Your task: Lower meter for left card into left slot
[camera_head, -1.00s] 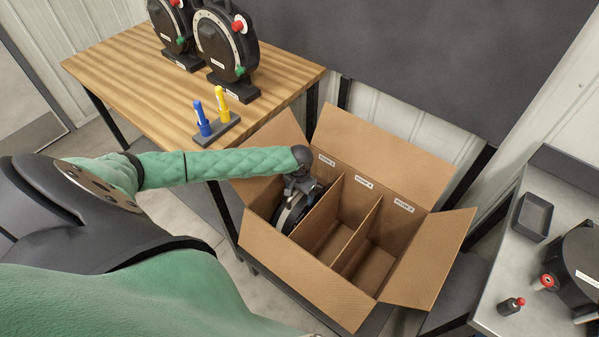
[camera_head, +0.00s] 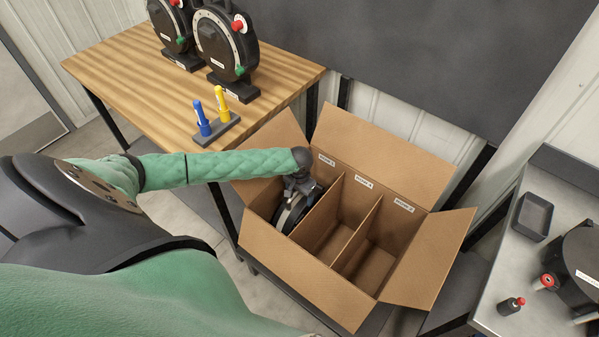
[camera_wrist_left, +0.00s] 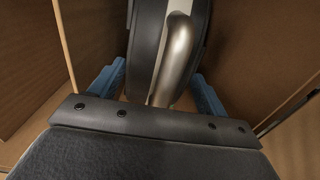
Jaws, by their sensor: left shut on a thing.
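The meter (camera_head: 291,213), black with a pale ring, is inside the left slot of the cardboard box (camera_head: 300,277), below the left card (camera_head: 327,160). My left gripper (camera_head: 299,187) is over that slot, shut on the meter. In the left wrist view the blue fingers (camera_wrist_left: 160,88) lie on both sides of the meter's metal handle (camera_wrist_left: 176,60), with the meter's dark body (camera_wrist_left: 146,40) beyond. Cardboard walls stand on both sides. The meter's bottom is hidden, so I cannot tell whether it touches the floor of the slot. My right gripper is not in view.
The box's middle slot (camera_head: 334,235) and right slot (camera_head: 373,265) are empty, and its flaps stand open. Two meters and a holder with blue and yellow markers (camera_head: 203,122) stand on the wooden table (camera_head: 140,85). Another meter (camera_head: 580,262) and a black tray (camera_head: 533,216) are on the right bench.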

